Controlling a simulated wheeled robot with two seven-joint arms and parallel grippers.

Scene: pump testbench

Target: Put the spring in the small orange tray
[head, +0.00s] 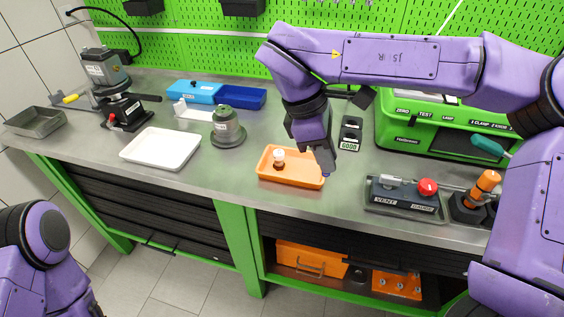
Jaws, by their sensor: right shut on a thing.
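The small orange tray (262,168) lies on the steel bench near the middle of the head view.
Left of the tray stand a grey-green pump part (228,128), a white tray (162,148) and a blue bin (238,98). A black gauge (350,134) and green case (430,130) are behind right. A vent panel (403,198) stands to the right.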

